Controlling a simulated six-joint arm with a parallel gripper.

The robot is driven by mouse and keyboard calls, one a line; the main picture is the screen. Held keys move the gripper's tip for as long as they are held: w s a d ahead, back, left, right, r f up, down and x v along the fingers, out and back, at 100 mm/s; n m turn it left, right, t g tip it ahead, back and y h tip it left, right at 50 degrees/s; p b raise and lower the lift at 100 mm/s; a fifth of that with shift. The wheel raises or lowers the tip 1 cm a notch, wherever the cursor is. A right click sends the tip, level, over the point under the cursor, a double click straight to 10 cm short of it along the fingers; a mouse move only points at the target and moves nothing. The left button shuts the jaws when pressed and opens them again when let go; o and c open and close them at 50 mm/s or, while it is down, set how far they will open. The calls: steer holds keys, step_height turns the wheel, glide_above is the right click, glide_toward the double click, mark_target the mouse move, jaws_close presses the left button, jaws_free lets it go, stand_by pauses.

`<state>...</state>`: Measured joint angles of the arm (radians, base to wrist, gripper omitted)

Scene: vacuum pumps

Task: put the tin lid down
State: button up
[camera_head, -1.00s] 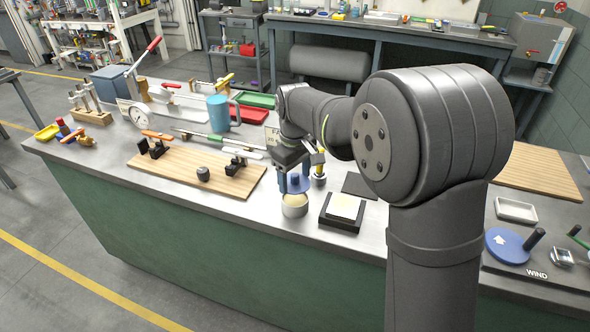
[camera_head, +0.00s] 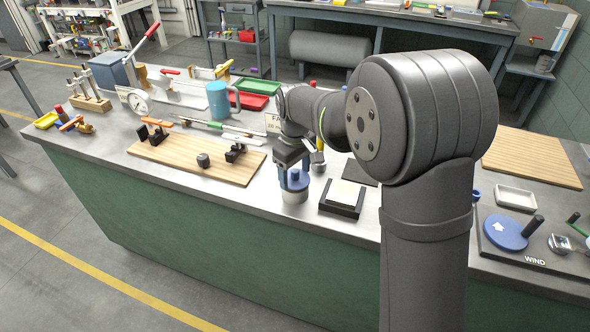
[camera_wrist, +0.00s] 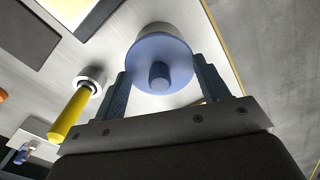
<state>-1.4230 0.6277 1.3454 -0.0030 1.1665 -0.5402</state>
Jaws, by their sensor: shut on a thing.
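The blue tin lid (camera_head: 295,182) with its round knob is at the top of the pale tin (camera_head: 294,197) near the bench's front edge. In the wrist view the lid (camera_wrist: 148,58) covers the tin's mouth, with the tin (camera_wrist: 160,30) behind it. I cannot tell whether the lid is fully seated. My gripper (camera_head: 293,178) points down over the tin, and its blue-grey fingers are on either side of the lid. In the wrist view my gripper (camera_wrist: 160,72) is shut on the lid. The inside of the tin is hidden.
A black block with a pale top (camera_head: 343,197) stands just right of the tin. A yellow-handled tool (camera_wrist: 70,115) stands close by in a round holder. A wooden board (camera_head: 195,153) with clamps lies to the left. The bench's front edge is close to the tin.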

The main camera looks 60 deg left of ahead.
steer(key=shift+f, duration=0.45)
steer(key=shift+f, duration=0.2)
steer(key=o, duration=1)
step_height(320, 180, up, 17)
steer(key=shift+r, duration=0.2)
steer(key=shift+c, duration=0.3)
